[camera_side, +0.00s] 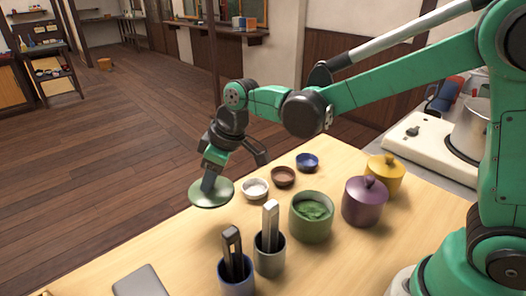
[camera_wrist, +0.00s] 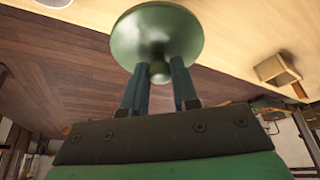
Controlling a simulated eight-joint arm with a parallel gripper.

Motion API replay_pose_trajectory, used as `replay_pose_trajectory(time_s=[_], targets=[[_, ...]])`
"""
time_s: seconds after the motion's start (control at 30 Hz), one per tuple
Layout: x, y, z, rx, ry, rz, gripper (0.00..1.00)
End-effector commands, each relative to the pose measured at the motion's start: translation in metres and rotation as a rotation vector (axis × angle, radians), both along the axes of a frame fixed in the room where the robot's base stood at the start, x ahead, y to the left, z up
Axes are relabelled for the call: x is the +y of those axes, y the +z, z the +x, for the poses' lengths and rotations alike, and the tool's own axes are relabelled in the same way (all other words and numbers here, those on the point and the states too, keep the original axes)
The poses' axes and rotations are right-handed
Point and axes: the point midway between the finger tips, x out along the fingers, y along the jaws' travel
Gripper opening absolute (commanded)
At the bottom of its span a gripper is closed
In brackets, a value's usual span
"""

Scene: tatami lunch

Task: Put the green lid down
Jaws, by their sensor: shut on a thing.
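The green lid (camera_side: 211,194) is in my gripper (camera_side: 208,180), near the table's far-left edge in the side view. The wrist view shows the lid (camera_wrist: 150,28) as a round green disc. Its knob (camera_wrist: 160,72) is between the two fingers of my gripper (camera_wrist: 160,78), which is shut on it. The lid appears held over the edge, and its height above the table is hard to tell. The green pot (camera_side: 311,228) stands uncovered on the table, with green contents showing.
A white bowl (camera_side: 255,190), a brown bowl (camera_side: 283,177) and a blue bowl (camera_side: 307,161) stand right of the lid. Purple (camera_side: 363,205) and yellow (camera_side: 385,177) lidded pots stand farther right. Two utensil cups (camera_side: 269,258) (camera_side: 236,279) stand in front. Bare table (camera_side: 175,245) lies at left.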

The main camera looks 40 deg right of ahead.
Motion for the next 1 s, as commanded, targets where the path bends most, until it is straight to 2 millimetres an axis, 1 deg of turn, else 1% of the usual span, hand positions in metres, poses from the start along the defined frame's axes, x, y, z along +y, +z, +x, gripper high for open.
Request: replay_pose_trajectory(time_s=[0.03, 0.13, 0.2, 0.37, 0.53, 0.63, 0.87, 1.0], targets=[[0.000, -0.012, 0.001, 0.000, 0.000, 0.000, 0.00], [0.000, -0.030, 0.001, 0.000, 0.000, 0.000, 0.00], [0.000, -0.038, 0.001, 0.000, 0.000, 0.000, 0.00], [0.000, -0.050, 0.000, 0.000, -0.001, 0.000, 0.00], [0.000, -0.073, 0.001, 0.000, -0.001, 0.000, 0.00], [0.000, -0.079, 0.000, 0.000, -0.001, 0.000, 0.00], [0.000, -0.079, 0.000, 0.000, -0.001, 0.000, 0.00], [0.000, -0.083, 0.000, 0.000, -0.001, 0.000, 0.00]])
